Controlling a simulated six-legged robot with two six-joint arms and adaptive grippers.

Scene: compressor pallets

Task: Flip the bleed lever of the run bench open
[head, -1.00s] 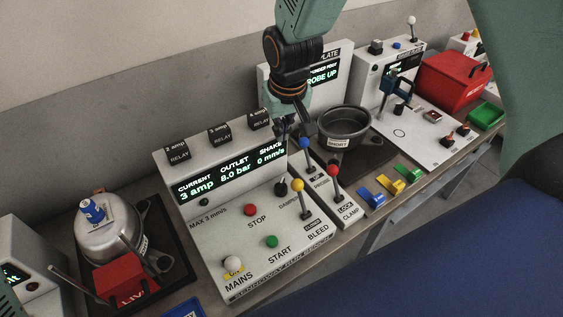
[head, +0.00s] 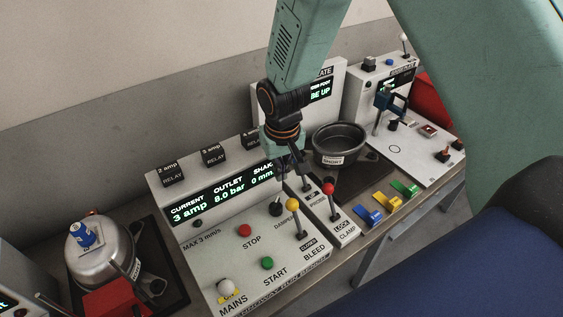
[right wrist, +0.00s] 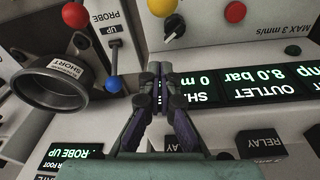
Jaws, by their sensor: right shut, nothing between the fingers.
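The run bench (head: 215,265) is a white sloped console with a lit display. Its bleed lever (head: 292,204) has a yellow ball on a dark stem, beside a plate that appears to read CLOSED above the word BLEED. The yellow ball also shows at the top edge of the right wrist view (right wrist: 162,6). My right gripper (head: 281,188) is shut and empty, above the bench between the display and the yellow ball. In the right wrist view its fingertips (right wrist: 160,70) point towards the black damper knob (right wrist: 175,27), apart from the yellow ball. My left gripper is out of view.
A red-knobbed clamp lever (head: 328,188) stands right of the yellow one. A blue-knobbed probe lever (right wrist: 113,84) is close beside my right gripper. A dark pot (head: 339,140) sits behind. STOP (head: 245,230) and START (head: 267,263) buttons are on the bench.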

